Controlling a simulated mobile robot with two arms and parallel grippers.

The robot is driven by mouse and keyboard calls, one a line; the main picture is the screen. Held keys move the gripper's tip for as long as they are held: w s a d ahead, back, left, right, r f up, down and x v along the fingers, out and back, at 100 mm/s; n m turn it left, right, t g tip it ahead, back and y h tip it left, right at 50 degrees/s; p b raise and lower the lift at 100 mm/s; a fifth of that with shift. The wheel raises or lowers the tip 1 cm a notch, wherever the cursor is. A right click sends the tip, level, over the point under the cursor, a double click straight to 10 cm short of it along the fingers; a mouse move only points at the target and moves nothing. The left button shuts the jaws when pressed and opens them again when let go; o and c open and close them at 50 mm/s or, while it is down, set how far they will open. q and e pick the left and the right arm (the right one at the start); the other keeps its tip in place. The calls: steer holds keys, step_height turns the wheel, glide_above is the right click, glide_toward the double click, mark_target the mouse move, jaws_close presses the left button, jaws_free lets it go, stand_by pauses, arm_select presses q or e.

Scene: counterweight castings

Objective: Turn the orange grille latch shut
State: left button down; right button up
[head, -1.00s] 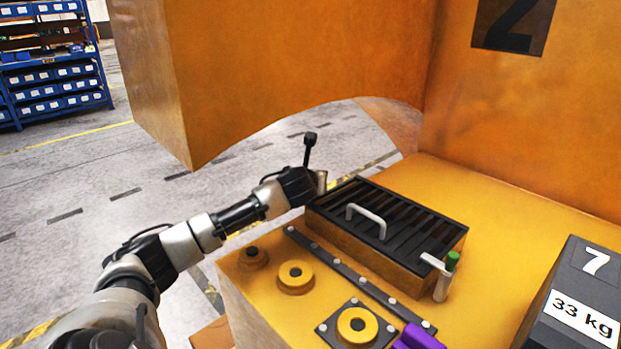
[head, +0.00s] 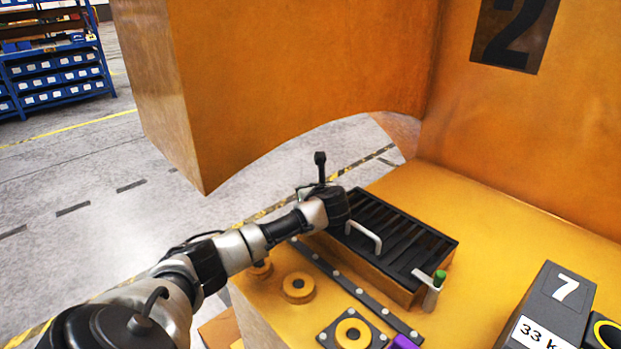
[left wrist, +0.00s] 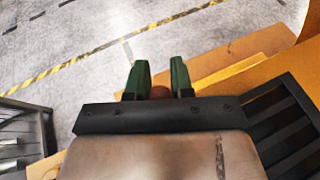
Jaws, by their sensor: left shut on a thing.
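The black slatted grille (head: 395,240), with a pale handle (head: 363,236), lies on the orange casting. My left gripper (head: 337,205) is at the grille's far left end, and its fingertips are hidden there in the head view. In the left wrist view my left gripper (left wrist: 160,80) has its two green fingers close together around a small brown-orange piece (left wrist: 160,92), which seems to be the orange latch. Most of that piece is hidden, so its angle cannot be told. A pale latch with a green knob (head: 439,276) stands at the grille's right end. My right gripper is out of view.
Round yellow bosses (head: 298,288) and a dark bolted strip (head: 360,293) lie in front of the grille. A purple thing (head: 403,342) shows at the bottom edge. A dark 33 kg block (head: 556,305) stands at right. A large orange wall (head: 270,80) rises behind.

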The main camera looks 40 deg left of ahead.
arm_select(q)
steer(key=n+g, duration=0.3)
steer(key=g, duration=0.1)
steer(key=s+n+g+b, duration=0.1)
steer(key=n+g, duration=0.6)
steer(key=shift+s+f+g+b, duration=0.25)
steer(key=shift+g+b, duration=0.05)
steer(key=shift+b, duration=0.05)
steer(key=shift+s+r+n+g+h+b, duration=0.15)
steer(key=shift+n+g+h+b, duration=0.25)
steer(key=shift+n+g+b, duration=0.45)
steer(key=c, duration=1)
jaws_free()
